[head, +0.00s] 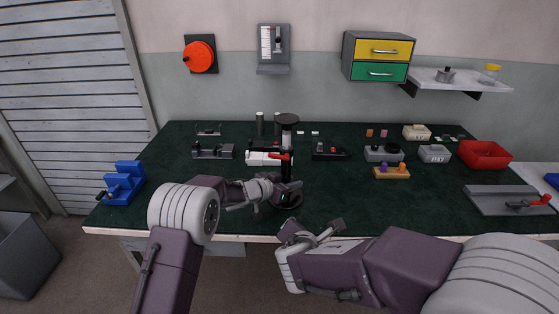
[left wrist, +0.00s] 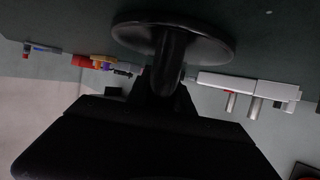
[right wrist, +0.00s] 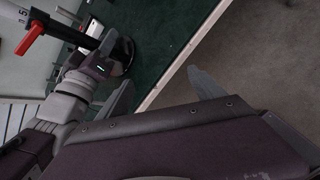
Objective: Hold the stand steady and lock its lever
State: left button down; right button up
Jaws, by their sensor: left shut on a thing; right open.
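The stand is a black post (head: 286,165) on a round base (head: 287,203) with a flat disc on top. Its red lever (head: 279,156) sticks out to the left of the post, roughly level; it also shows in the right wrist view (right wrist: 32,36). My left gripper (head: 284,191) is shut on the lower post, just above the base. In the left wrist view the round base (left wrist: 205,42) and a short piece of post lie at the fingers. My right gripper (head: 312,232) is open and empty at the table's front edge, apart from the stand.
The dark green bench top (head: 235,215) has free room left and right of the stand. A white block (head: 256,159) lies behind the post. A blue fixture (head: 123,183) stands at the left, a red bin (head: 484,154) and a grey plate with a red handle (head: 500,201) at the right.

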jog(key=w+r+n+t, duration=0.3)
jog(key=r+t, duration=0.1)
jog(key=r, duration=0.1)
jog(key=n+t+y, duration=0.3)
jog(key=t, duration=0.2)
send_near(279, 157)
jog(key=w, duration=0.8)
jog(key=shift+w+a+r, duration=0.1)
jog(key=shift+a+r, duration=0.1)
jog(key=shift+a, duration=0.15)
jog(key=c, duration=1.3)
jog(key=n, duration=0.3)
jog(key=shift+a+f+n, duration=0.15)
jog(key=shift+f+n, duration=0.15)
jog(key=shift+c, duration=0.2)
jog(key=o, duration=1.3)
jog(key=shift+o, duration=0.2)
